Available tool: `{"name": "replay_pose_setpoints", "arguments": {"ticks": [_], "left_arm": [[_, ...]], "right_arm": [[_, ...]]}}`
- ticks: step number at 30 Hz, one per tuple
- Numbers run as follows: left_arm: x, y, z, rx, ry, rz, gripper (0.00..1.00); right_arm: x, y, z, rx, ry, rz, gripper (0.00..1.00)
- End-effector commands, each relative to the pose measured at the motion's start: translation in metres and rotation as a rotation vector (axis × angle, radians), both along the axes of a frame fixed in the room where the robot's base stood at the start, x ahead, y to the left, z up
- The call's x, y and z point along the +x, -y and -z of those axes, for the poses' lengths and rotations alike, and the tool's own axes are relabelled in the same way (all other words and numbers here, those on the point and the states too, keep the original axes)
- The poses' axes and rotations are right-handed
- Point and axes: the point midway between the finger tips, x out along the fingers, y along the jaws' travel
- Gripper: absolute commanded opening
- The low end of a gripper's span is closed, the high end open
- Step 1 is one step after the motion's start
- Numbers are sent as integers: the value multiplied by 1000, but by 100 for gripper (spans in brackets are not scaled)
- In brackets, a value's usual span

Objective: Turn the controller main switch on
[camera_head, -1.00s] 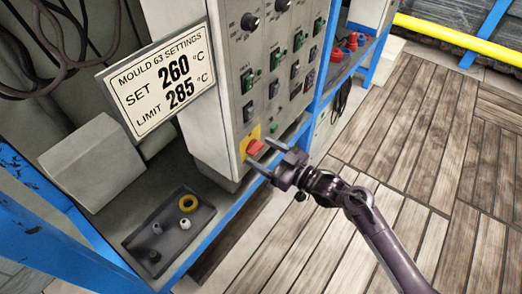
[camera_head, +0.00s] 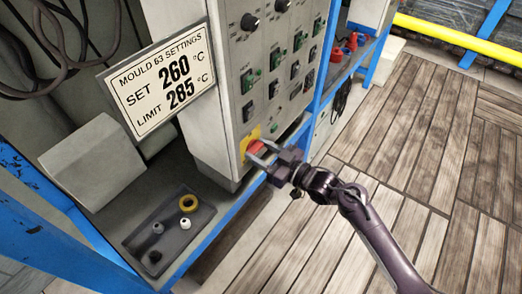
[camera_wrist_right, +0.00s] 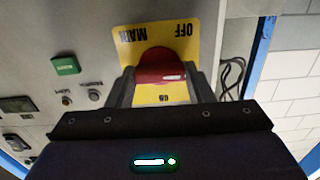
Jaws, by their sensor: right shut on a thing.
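The main switch is a red knob (camera_head: 256,147) on a yellow plate (camera_head: 243,142), low on the grey controller cabinet's front. In the right wrist view the knob (camera_wrist_right: 160,66) sits between both fingers, and the plate (camera_wrist_right: 185,35) reads MAIN, OFF and ON upside down. My right gripper (camera_head: 257,150) is shut on the knob from the front right; in the wrist view its fingertips (camera_wrist_right: 160,80) flank the red part. The fingers hide part of the knob, so I cannot tell its exact setting. My left gripper is not in view.
A settings sign (camera_head: 160,80) reads SET 260 °C, LIMIT 285 °C. A dark tray (camera_head: 135,240) with small rings and parts lies on the shelf below. Green and black switches (camera_head: 248,80) sit above the main switch. The wooden floor (camera_head: 410,140) at right is clear.

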Motion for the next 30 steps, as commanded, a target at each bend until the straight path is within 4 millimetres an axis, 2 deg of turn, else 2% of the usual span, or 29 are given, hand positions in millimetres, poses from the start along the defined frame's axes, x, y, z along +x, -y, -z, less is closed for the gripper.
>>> {"name": "replay_pose_setpoints", "arguments": {"ticks": [11, 30], "left_arm": [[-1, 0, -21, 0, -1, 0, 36], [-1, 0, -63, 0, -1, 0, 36]], "right_arm": [[0, 0, -3, 119, -166, 0, 24], [1, 1, -2, 476, -657, 1, 24]]}}
